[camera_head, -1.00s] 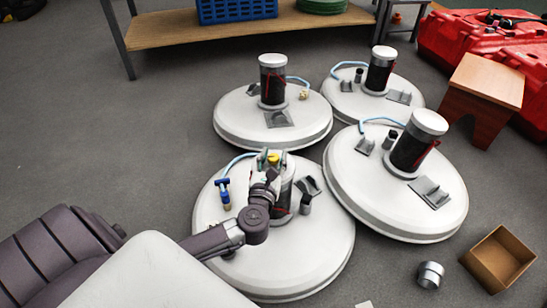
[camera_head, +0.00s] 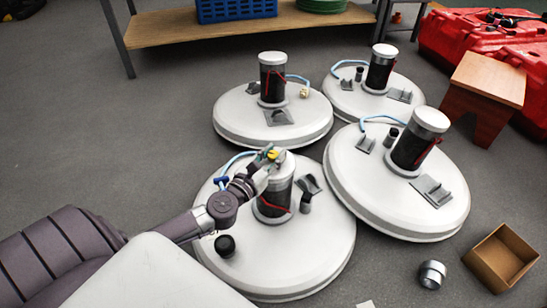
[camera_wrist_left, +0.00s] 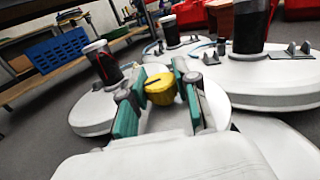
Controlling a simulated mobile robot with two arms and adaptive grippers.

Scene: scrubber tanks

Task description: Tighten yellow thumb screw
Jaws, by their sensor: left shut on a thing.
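The yellow thumb screw (camera_head: 272,154) is at the top of the dark canister (camera_head: 274,192) on the nearest white tank lid (camera_head: 305,260). My left gripper (camera_head: 268,156) is at the canister's top, with its arm reaching in from the lower left. In the left wrist view the yellow thumb screw (camera_wrist_left: 160,88) sits between the green-padded fingers of my left gripper (camera_wrist_left: 160,95), which are shut on it. The screw's thread is hidden. My right gripper is out of view.
Three more white tank lids with canisters stand behind and right, including one at the back left (camera_head: 240,128). A blue-handled valve (camera_head: 221,182) is partly behind my arm. Floor at left is clear.

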